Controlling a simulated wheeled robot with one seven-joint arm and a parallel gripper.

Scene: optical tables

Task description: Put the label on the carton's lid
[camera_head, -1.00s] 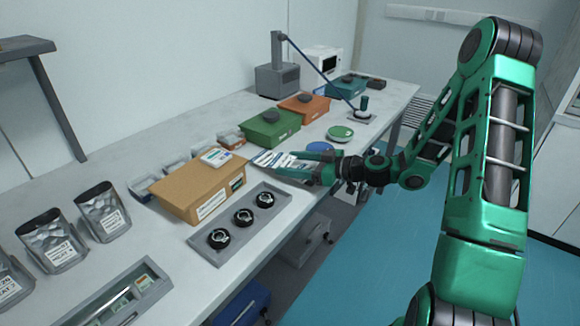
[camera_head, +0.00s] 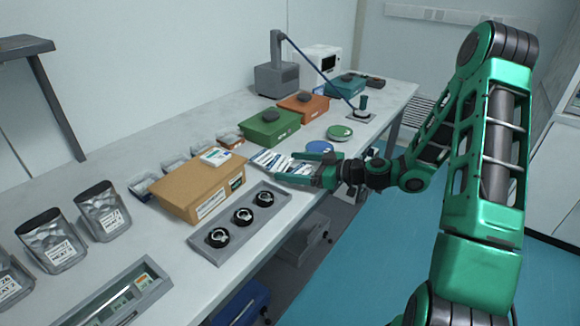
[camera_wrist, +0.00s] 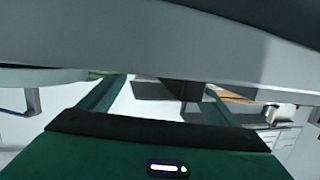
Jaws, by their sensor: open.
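The brown cardboard carton (camera_head: 180,192) stands closed on the table, with a printed panel on its front side. A small white flat piece with blue print (camera_head: 216,157) lies on its lid near the back; I cannot tell whether it is the label. My gripper (camera_head: 287,166) is open, just right of the carton, low by the table edge. White and blue printed sheets (camera_head: 268,159) lie beside the carton, at my fingertips and partly hidden by them; nothing shows clearly held. In the wrist view my two green fingers (camera_wrist: 160,88) stand apart, under a grey surface.
A grey tray with several black rings (camera_head: 204,252) lies in front of the carton. Green (camera_head: 270,127) and orange (camera_head: 303,107) boxes stand behind. A blue disc (camera_head: 319,147) and a green disc (camera_head: 340,132) lie nearby. Silver pouches (camera_head: 103,211) stand at left.

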